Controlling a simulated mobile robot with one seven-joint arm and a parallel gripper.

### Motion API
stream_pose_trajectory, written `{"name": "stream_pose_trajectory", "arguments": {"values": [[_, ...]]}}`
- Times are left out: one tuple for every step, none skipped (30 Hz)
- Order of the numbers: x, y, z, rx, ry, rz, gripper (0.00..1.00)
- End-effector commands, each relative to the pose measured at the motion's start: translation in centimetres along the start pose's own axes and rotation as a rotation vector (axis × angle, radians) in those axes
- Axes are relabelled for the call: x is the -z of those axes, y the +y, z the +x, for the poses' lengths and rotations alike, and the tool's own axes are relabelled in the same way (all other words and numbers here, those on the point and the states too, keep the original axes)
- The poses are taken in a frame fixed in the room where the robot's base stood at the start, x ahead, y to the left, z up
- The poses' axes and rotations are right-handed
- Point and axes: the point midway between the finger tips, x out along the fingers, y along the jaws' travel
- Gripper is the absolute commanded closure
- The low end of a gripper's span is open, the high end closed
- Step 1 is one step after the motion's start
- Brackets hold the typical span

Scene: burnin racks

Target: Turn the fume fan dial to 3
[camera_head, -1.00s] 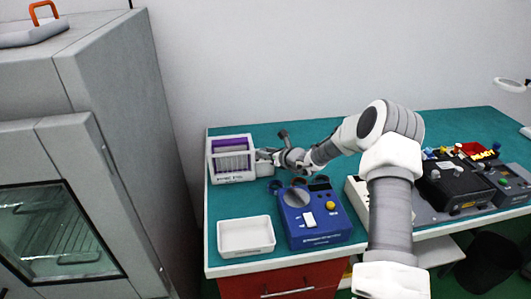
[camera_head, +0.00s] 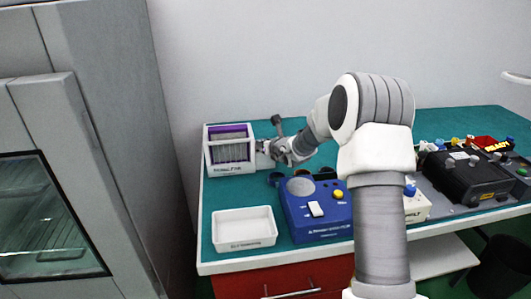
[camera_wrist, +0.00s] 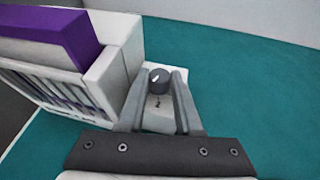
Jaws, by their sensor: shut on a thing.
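The fume fan (camera_head: 228,169) is a white housing with a purple filter, standing at the back left of the teal bench. In the wrist view its purple part (camera_wrist: 55,50) and slatted front fill the left side. Its dial (camera_wrist: 158,76) is a small dark knob with a white pointer mark, on a white box at the fan's right side. A small dark figure, seemingly a 2, shows below the knob. My gripper (camera_wrist: 160,80) is shut on the dial, with one finger on each side. In the head view my gripper (camera_head: 264,152) hides the dial.
A white tray (camera_head: 245,242) and a blue device (camera_head: 318,230) with a yellow knob stand in front. A black device (camera_head: 470,178) and small coloured parts lie at the right. A grey cabinet (camera_head: 105,110) stands left. Teal bench top is clear behind the arm.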

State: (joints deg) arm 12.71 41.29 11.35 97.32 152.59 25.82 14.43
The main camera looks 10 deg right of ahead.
Motion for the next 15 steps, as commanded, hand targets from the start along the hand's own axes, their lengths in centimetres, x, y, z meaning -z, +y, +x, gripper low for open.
{"name": "stream_pose_trajectory", "arguments": {"values": [[0.59,0.24,0.28,0.010,-0.003,0.002,1.00],[0.62,0.18,0.27,0.019,-0.003,0.006,1.00],[0.64,0.28,0.29,0.029,-0.003,0.009,1.00],[0.62,0.23,0.28,0.037,-0.004,0.013,1.00],[0.64,0.30,0.29,0.044,-0.005,0.016,1.00],[0.69,0.26,0.29,0.055,-0.004,0.020,1.00],[0.64,0.35,0.29,0.062,-0.006,0.024,1.00],[0.69,0.30,0.31,0.070,-0.006,0.026,1.00],[0.71,0.36,0.31,0.080,-0.006,0.030,1.00],[0.69,0.38,0.31,0.088,-0.007,0.034,1.00],[0.73,0.38,0.32,0.096,-0.007,0.037,1.00],[0.76,0.43,0.33,0.105,-0.007,0.041,1.00],[0.74,0.43,0.32,0.113,-0.008,0.044,1.00],[0.78,0.45,0.33,0.120,-0.008,0.046,1.00],[0.81,0.48,0.35,0.130,-0.008,0.051,1.00]]}}
